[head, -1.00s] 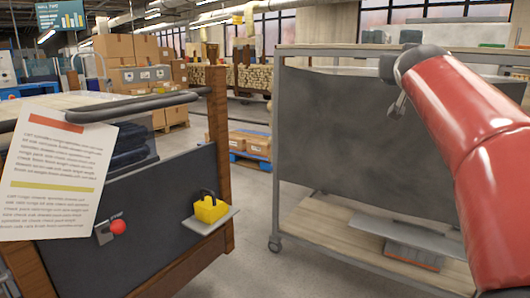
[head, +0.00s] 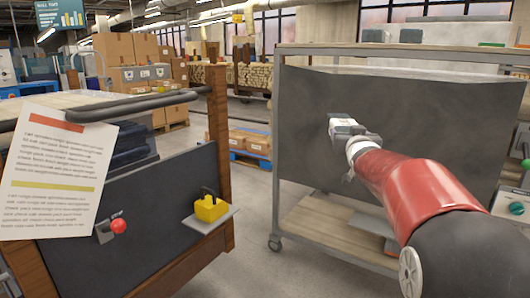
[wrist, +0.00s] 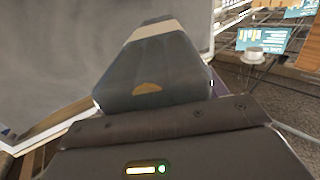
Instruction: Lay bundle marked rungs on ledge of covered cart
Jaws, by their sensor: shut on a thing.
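The covered cart (head: 279,150) stands at the right, a grey metal frame with a dark grey cover (head: 440,120) hanging down its front. My gripper (head: 345,128) is in front of the cover's left half. In the wrist view, a blue-grey piece (wrist: 155,68) with a pale band extends beyond my gripper's dark housing, and the gripper looks shut on it. I cannot tell whether it is the bundle; no "rungs" mark is readable. The cover also fills the wrist view's upper left (wrist: 60,50). Under the cover, a wooden lower shelf (head: 318,228) shows; my arm hides its right part.
A cart at the left has a dark panel (head: 75,245), a red knob (head: 119,226) and a small ledge (head: 222,220) bearing a yellow box (head: 210,208). A printed sheet (head: 55,175) hangs there. Bare floor (head: 250,225) lies between the carts. Stacked cartons stand behind.

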